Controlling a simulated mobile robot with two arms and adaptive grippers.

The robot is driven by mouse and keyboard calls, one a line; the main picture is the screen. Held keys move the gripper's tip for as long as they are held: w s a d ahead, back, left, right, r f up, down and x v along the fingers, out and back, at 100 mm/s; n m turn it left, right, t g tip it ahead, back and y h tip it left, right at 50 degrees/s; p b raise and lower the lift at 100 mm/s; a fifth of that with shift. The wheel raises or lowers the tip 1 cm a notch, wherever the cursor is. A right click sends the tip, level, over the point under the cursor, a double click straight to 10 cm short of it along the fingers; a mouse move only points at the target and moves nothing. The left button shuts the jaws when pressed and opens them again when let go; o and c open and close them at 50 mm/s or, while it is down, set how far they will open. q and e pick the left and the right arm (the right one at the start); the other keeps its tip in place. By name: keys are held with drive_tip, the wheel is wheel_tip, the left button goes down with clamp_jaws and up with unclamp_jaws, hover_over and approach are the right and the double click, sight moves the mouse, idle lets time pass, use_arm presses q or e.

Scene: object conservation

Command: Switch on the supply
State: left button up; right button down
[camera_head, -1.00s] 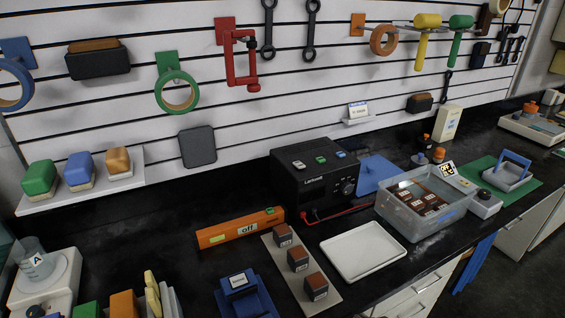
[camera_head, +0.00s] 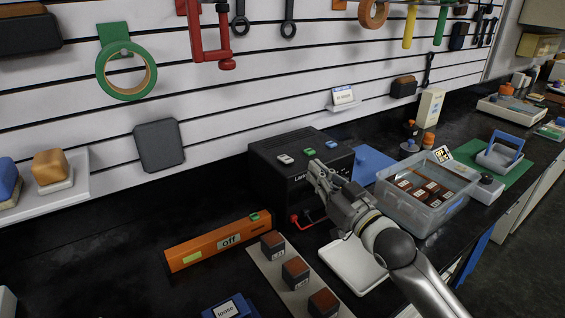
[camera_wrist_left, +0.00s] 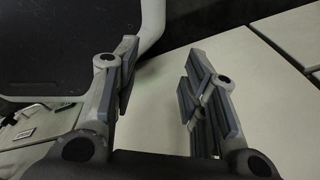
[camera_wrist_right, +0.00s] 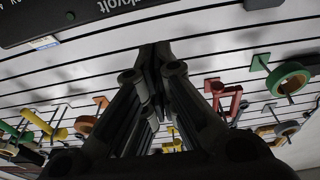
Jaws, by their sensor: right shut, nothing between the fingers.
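The supply (camera_head: 298,165) is a black box on the bench against the slatted wall. Its top carries a white button (camera_head: 285,159), a green button (camera_head: 310,152) and a blue button (camera_head: 331,144). My right gripper (camera_head: 317,170) is shut and empty, in front of the supply's front face in the head view, hiding its dial. Whether it touches the box I cannot tell.
An orange bar marked "off" (camera_head: 205,244) lies left of the supply. Dark blocks stand on a strip (camera_head: 262,262) in front. A white tray (camera_head: 350,262) lies partly under my right arm. A clear bin (camera_head: 425,215) stands to the right.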

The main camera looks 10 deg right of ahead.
drive_tip(key=r, duration=0.1)
wheel_tip(320, 180, up, 3)
drive_tip(key=p, duration=0.2)
hover_over(294, 168)
drive_tip(key=shift+w+a+r+t+y, duration=0.2)
drive_tip(key=shift+w+t+y, duration=0.1)
drive_tip(key=shift+w+t, duration=0.1)
drive_tip(key=f, duration=0.3)
drive_tip(key=shift+s+d+p, duration=0.15)
drive_tip(key=shift+s+p, duration=0.15)
drive_tip(key=shift+s, duration=0.05)
drive_tip(key=shift+s+d+f, duration=0.1)
drive_tip(key=shift+f, duration=0.5)
use_arm(q)
drive_tip(key=shift+s+r, duration=0.25)
drive_tip(key=shift+r, duration=0.85)
use_arm(e)
drive_tip(key=shift+f, duration=0.1)
